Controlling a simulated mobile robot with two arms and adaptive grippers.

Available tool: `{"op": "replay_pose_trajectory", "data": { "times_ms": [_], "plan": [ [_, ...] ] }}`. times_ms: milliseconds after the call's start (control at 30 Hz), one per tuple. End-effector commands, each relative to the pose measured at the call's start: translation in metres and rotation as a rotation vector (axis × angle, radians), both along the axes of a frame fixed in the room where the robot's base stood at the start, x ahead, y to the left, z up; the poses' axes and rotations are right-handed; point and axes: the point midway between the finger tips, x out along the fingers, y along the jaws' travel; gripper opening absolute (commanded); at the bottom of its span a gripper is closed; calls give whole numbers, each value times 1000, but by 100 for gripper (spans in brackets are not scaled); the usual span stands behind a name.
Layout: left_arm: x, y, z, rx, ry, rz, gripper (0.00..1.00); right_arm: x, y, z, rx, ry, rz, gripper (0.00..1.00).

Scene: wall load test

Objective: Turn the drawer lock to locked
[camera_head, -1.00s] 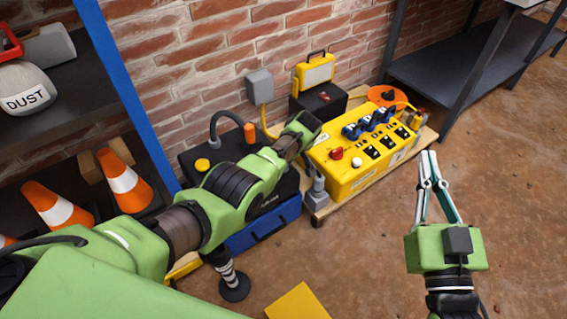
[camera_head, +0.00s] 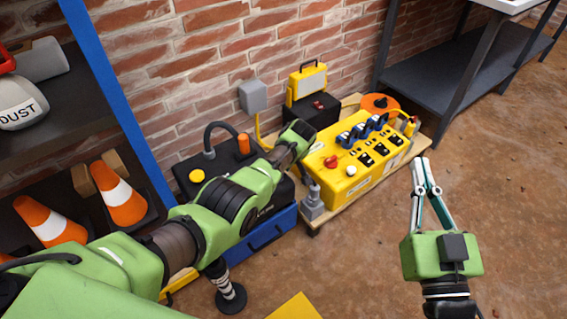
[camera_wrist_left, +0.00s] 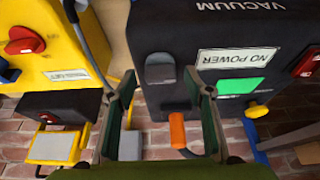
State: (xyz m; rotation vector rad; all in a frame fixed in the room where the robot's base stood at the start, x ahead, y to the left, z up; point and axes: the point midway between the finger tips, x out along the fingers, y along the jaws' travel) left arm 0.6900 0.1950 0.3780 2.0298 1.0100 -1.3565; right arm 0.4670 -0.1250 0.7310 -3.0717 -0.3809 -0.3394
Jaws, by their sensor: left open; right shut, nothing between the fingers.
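I cannot pick out the drawer lock for certain. A black vacuum unit (camera_head: 190,172) stands on a blue base (camera_head: 262,232) with a dark handle. In the left wrist view the unit (camera_wrist_left: 225,25) appears upside down, with a "NO POWER" label (camera_wrist_left: 237,57) and a dark grey rounded part (camera_wrist_left: 160,72). My left gripper (camera_wrist_left: 162,84) is open, its fingers on either side of that part's lower end; contact cannot be told. In the head view my left arm hides its fingers. My right gripper (camera_head: 420,162) is shut and empty, above the floor right of the pallet.
A yellow control box (camera_head: 352,185) with a red knob (camera_head: 331,161) stands on a wooden pallet (camera_head: 330,215). A shelf with orange cones (camera_head: 122,195) is at left. A dark bench (camera_head: 455,65) stands at back right. The floor at right is clear.

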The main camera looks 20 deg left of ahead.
Motion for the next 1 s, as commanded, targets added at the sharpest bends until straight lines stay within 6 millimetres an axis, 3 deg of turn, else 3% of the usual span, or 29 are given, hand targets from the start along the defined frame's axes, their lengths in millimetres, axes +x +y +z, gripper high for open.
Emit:
{"op": "replay_pose_trajectory", "data": {
  "times_ms": [267, 733, 1000],
  "plan": [
    [-6, -8, 23, -3, -3, -1, 47, 0, 0, 0, 0, -1, 0, 0],
    [-22, -31, 90, -3, -3, -1, 47, 0, 0, 0, -1, -1, 0, 0],
    [-27, -35, 105, -1, 0, 1, 47, 0, 0, 0, 0, -1, 0, 0]
  ]
}}
